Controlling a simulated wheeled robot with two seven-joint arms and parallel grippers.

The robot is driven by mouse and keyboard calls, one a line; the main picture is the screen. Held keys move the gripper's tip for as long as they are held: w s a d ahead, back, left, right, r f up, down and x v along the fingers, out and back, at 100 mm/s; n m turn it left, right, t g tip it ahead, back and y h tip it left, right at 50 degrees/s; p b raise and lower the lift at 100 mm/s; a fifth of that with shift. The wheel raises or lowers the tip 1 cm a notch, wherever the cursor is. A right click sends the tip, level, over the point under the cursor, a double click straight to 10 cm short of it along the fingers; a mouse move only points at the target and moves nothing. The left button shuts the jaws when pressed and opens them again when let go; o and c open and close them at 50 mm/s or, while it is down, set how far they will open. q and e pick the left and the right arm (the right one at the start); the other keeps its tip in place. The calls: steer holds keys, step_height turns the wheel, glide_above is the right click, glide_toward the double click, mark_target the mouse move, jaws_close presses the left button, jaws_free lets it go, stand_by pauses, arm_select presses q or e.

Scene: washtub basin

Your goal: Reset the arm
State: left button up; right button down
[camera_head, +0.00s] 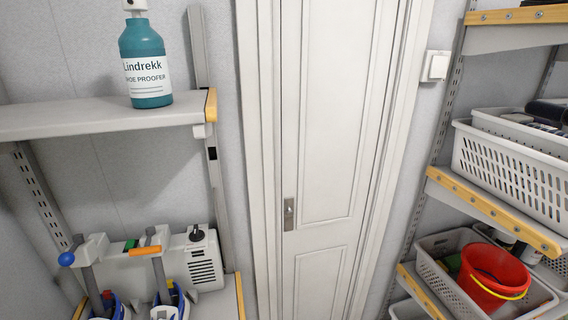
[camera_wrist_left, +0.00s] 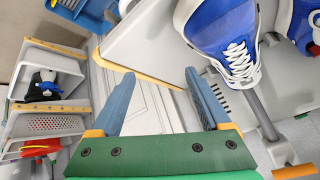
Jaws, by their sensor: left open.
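My left gripper (camera_wrist_left: 159,74) shows only in the left wrist view. Its two blue-grey fingers are spread apart with nothing between them. A white shelf edge with a wooden strip and the white door panel (camera_wrist_left: 150,108) lie beyond the fingers. A blue shoe (camera_wrist_left: 225,35) with white laces is to the right of the fingers and apart from them. Neither arm nor gripper shows in the head view, and my right gripper is in neither view.
In the head view, a teal bottle (camera_head: 146,62) stands on the left shelf (camera_head: 85,118). Below it is a white shoe device (camera_head: 204,262) with upright posts. A closed door (camera_head: 335,130) is in the middle. Right shelves hold white baskets (camera_head: 512,172) and a red bucket (camera_head: 494,278).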

arm_select(q)
steer(key=s+f+n+g, duration=0.3)
steer(key=s+g, duration=0.1)
steer(key=s, duration=0.7)
step_height(320, 180, down, 20)
steer(key=s+f+g+b, duration=0.1)
steer(key=b, duration=0.3)
steer(key=s+a+f+m+g+b, duration=0.1)
steer(key=s+a+f+b, duration=0.1)
steer(key=s+f, duration=1)
steer(key=shift+s+a+g, duration=0.2)
steer(key=shift+a+g, duration=0.1)
